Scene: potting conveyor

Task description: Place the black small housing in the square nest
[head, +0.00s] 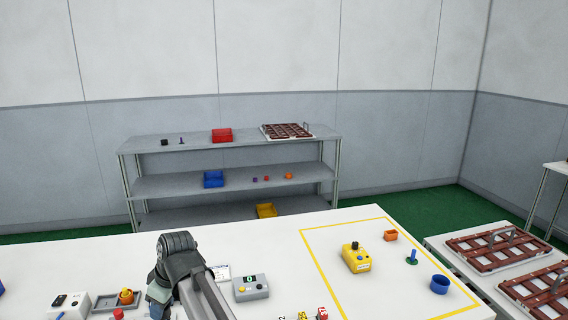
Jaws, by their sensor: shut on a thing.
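My gripper is not in view; only a part of my arm shows at the bottom, left of centre, and it runs out of the lower edge. I cannot tell for sure which thing is the black small housing. A small black block (354,245) sits on top of or against a yellow box (355,260) inside the yellow outline on the table. A grey tray (100,301) with recesses lies at the lower left, with a yellow and orange-red piece (126,296) in its right part. I cannot make out a square nest with certainty.
A shelf rack (230,184) stands behind. Brown racks (495,248) lie at right.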

